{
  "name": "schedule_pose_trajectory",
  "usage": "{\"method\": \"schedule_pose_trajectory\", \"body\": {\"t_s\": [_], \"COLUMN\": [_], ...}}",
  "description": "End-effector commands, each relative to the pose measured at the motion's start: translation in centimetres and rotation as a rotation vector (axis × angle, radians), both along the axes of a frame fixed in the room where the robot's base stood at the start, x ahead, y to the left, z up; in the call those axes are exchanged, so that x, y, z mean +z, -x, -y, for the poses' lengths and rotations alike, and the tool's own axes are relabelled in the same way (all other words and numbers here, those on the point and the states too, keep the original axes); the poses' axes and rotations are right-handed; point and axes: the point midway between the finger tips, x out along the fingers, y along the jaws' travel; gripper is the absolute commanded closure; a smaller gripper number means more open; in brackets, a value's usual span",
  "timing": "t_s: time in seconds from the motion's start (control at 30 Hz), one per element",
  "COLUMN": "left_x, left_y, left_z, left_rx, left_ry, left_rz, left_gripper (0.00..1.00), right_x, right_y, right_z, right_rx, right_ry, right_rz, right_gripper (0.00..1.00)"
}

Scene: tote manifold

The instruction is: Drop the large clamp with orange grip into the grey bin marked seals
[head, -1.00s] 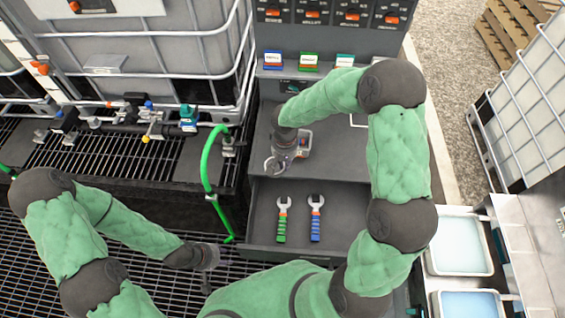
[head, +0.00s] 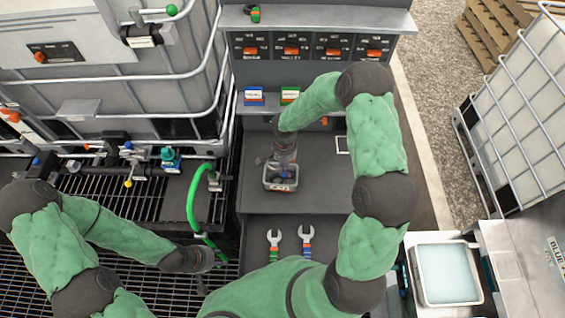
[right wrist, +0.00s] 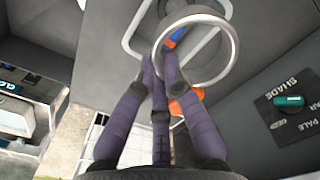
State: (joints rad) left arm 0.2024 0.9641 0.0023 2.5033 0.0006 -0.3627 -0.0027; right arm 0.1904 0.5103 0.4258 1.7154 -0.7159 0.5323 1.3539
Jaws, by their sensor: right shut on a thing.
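In the right wrist view my right gripper (right wrist: 162,75) is shut on the large clamp, whose metal ring (right wrist: 232,45) and orange grip (right wrist: 186,102) show at the fingers. In the head view my right gripper (head: 283,158) is over a small grey bin (head: 267,187) on the dark counter, covering part of it; the clamp is hard to make out there. Blue and red show in the bin; its marking is not readable. A pale rim (right wrist: 128,42) shows below the clamp in the wrist view. My left gripper (head: 208,259) is low at the left, its fingers unclear.
Two wrenches (head: 274,238) (head: 306,238) lie in the open drawer in front of the counter. Blue (head: 254,95) and green (head: 290,95) labelled cards stand behind it. A green hose (head: 192,200) hangs at the left. A white-rimmed tray (head: 447,275) stands at the right.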

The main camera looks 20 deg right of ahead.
Motion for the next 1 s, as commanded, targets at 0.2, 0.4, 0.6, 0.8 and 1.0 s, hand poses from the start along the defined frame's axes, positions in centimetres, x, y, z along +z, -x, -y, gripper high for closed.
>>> {"method": "schedule_pose_trajectory", "body": {"t_s": [0.2, 0.4, 0.6, 0.8, 1.0], "left_x": [-0.3, -0.9, -1.4, -1.9, -2.0], "left_y": [0.0, 0.0, 0.0, 0.0, 0.0], "left_z": [0.0, 0.0, 0.0, 0.0, 0.0], "left_rx": [0.000, 0.000, 0.000, 0.000, 0.000], "left_ry": [0.000, 0.000, 0.000, 0.000, 0.000], "left_rz": [-0.001, 0.000, 0.000, 0.000, 0.000], "left_gripper": [0.60, 0.60, 0.60, 0.60, 0.60], "right_x": [-0.7, -2.0, -3.3, -4.5, -4.9], "right_y": [0.0, 0.0, 0.0, 0.0, 0.0], "right_z": [0.0, 0.0, 0.0, 0.0, 0.0], "right_rx": [0.001, 0.001, 0.002, 0.002, 0.002], "right_ry": [0.000, 0.000, 0.000, 0.000, 0.001], "right_rz": [0.000, -0.001, 0.000, 0.000, 0.001], "right_gripper": [1.00, 1.00, 1.00, 1.00, 1.00]}}
